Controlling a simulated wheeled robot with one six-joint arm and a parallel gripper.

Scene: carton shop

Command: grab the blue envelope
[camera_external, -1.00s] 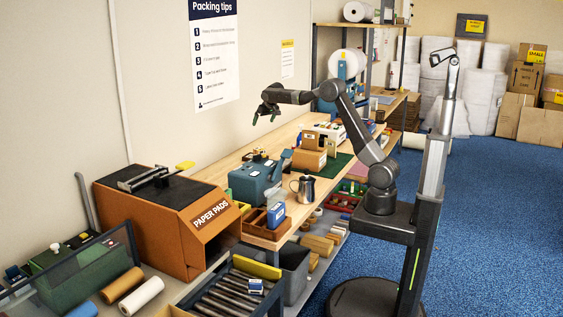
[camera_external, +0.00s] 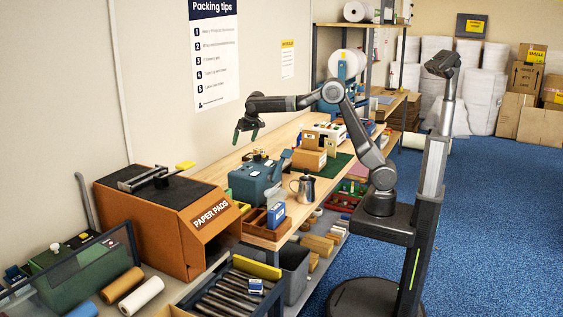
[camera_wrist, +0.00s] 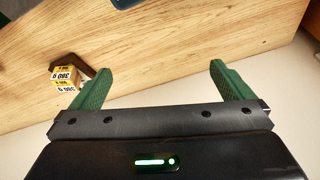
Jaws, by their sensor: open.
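I cannot make out a blue envelope for certain in either view. My gripper (camera_external: 245,138) is open and empty, high above the back part of the wooden bench, close to the wall. In the wrist view its two green fingers (camera_wrist: 160,68) are spread apart over bare wood. A dark blue edge (camera_wrist: 126,3) shows at the top of the wrist view; too little of it is in frame to name it. A small blue and white box (camera_external: 276,214) stands in a brown tray at the bench's front end.
The bench (camera_external: 215,172) carries a teal machine (camera_external: 257,180), a metal jug (camera_external: 303,187) and cartons (camera_external: 309,158). An orange paper-pad dispenser (camera_external: 165,222) stands at the near left. A small yellow and white box (camera_wrist: 66,80) lies left of my fingers in the wrist view.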

